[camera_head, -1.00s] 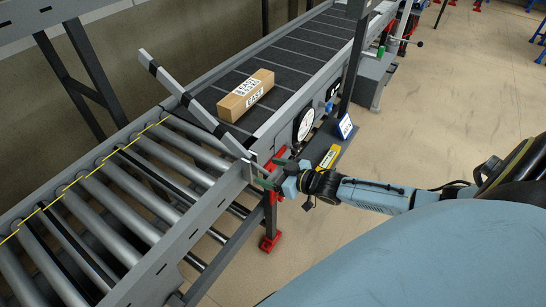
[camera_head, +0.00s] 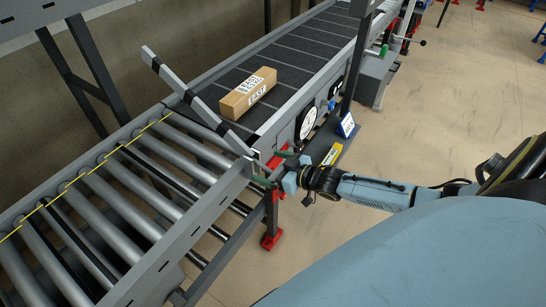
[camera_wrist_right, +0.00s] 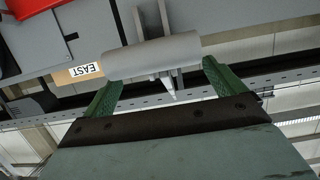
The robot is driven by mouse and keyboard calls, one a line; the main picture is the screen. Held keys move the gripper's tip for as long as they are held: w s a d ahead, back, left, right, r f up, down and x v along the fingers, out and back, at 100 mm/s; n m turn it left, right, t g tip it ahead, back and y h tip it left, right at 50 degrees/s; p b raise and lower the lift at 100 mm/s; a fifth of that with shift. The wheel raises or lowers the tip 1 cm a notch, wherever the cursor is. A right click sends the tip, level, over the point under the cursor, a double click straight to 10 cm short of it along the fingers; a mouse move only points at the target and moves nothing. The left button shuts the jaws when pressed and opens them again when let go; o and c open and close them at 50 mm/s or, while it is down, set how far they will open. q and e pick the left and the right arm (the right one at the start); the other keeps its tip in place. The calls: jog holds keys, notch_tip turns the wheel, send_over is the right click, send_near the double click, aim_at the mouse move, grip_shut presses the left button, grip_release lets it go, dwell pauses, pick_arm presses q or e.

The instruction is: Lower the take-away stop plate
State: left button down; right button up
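A black-and-white striped bar (camera_head: 192,98), which looks like the stop plate, slants across the joint between belt and rollers. Its far end is raised and its near end is at the conveyor's near rail. My right gripper (camera_head: 272,167) is at that near end, its green fingers apart. In the right wrist view, my right gripper (camera_wrist_right: 162,75) is open, with a grey cylinder (camera_wrist_right: 152,57) across the space at its fingertips. I cannot tell whether the fingers touch it. My left gripper is not in view.
A cardboard box (camera_head: 248,93) marked EAST lies on the dark belt (camera_head: 300,50) behind the bar. Bare rollers (camera_head: 125,205) are on the near side. A red-footed leg (camera_head: 271,238) stands below my right gripper.

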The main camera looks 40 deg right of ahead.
jog(key=shift+s+d+f, duration=0.1)
jog(key=shift+s+f, duration=0.05)
jog(key=shift+s, duration=0.1)
jog(key=shift+s+d, duration=0.15)
jog(key=shift+s, duration=0.4)
jog(key=p+v, duration=0.1)
jog(key=v, duration=1.1)
jog(key=shift+r, duration=0.35)
